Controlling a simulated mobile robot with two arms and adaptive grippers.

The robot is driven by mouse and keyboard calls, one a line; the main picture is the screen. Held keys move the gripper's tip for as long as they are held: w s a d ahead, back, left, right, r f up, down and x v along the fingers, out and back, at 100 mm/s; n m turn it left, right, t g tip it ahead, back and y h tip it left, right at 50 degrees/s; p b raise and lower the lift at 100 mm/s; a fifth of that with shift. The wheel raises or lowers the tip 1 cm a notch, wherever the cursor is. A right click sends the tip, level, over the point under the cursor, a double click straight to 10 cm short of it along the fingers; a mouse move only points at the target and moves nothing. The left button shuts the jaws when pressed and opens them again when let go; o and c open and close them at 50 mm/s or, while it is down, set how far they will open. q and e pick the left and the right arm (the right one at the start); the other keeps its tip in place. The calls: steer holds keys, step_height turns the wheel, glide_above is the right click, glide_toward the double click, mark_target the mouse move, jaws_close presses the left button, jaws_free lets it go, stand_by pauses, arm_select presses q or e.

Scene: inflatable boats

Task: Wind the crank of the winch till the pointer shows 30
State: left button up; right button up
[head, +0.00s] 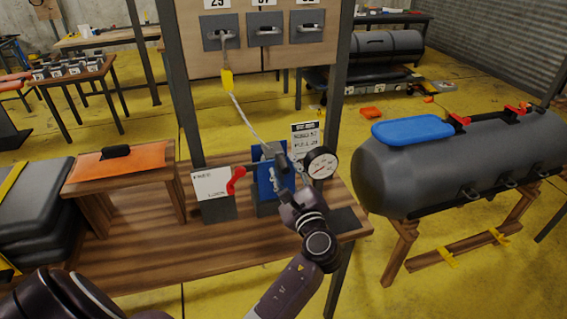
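The blue winch (264,192) stands on the wooden bench, with a pale rope (243,118) running up from it to a yellow-tagged hook (227,80). A round white dial (321,164) sits at its right; its pointer is too small to read. A red handle (236,180) shows at the winch's left; I cannot tell if it belongs to the crank. My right gripper is out of view.
A white card (211,184) stands left of the winch and a printed notice (306,138) behind it. Numbered plates with handles (265,29) hang on the board above. A grey tank-like tube (460,160) is close on the right. An orange-topped stand (118,160) is at left.

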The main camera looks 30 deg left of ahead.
arm_select(q)
steer(key=shift+w+a, duration=0.45)
steer(key=shift+a, duration=0.15)
jaws_close()
